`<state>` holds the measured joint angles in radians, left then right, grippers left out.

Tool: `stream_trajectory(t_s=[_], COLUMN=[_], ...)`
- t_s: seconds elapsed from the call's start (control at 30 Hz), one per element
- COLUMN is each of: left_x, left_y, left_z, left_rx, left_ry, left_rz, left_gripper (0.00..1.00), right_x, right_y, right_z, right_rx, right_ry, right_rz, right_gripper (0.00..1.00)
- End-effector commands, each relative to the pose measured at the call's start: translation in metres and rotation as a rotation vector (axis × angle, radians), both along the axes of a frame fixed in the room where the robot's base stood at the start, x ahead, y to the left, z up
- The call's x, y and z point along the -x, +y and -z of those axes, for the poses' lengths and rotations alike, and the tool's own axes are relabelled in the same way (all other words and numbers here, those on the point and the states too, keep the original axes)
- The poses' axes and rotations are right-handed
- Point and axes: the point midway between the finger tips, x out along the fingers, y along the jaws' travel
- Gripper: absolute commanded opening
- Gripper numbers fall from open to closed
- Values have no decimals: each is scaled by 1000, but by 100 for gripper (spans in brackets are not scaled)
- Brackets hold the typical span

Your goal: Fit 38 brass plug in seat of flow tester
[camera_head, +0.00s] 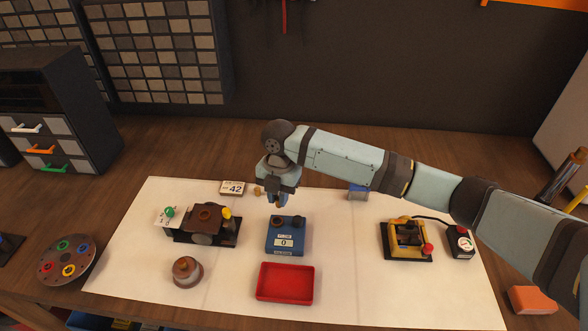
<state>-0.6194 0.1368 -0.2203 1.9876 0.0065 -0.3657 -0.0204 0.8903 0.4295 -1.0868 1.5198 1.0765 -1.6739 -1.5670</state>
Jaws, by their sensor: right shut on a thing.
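My right gripper (277,201) points down above the back edge of a blue box with a display reading 0 (286,243), which looks like the flow tester. Two dark round parts stand on the box's top; I cannot tell which is the seat. The gripper is shut on a small piece, apparently the brass plug, too small and covered to make out clearly. A small brass-coloured part (258,190) shows just left of the gripper. A white card reading 42 (232,188) lies to the left. My left gripper is out of view.
An empty-looking red tray (285,283) lies in front of the blue box. A dark device with a yellow knob (205,221) is at left, a brown round pot (187,271) before it. A yellow-and-black fixture (407,239) stands at right. A disc with coloured rings (66,260) is far left.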

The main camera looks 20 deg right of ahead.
Motion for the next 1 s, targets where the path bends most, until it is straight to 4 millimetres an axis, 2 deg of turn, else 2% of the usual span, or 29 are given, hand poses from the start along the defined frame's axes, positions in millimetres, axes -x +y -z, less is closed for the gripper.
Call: stream_trajectory(t_s=[0.23, 0.57, 0.8, 1.0], left_x=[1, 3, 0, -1], left_y=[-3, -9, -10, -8], left_z=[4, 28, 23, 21], left_rx=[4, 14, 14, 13], left_ry=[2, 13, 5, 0], left_rz=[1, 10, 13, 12], left_gripper=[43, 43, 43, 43], right_x=[3, 3, 3, 3], right_y=[6, 6, 6, 6], right_z=[11, 36, 48, 49], right_rx=[-1, -1, -2, -2], right_ry=[-2, -2, -1, -1], right_rz=[-8, -8, -9, -8], right_gripper=[0, 0, 0, 0])
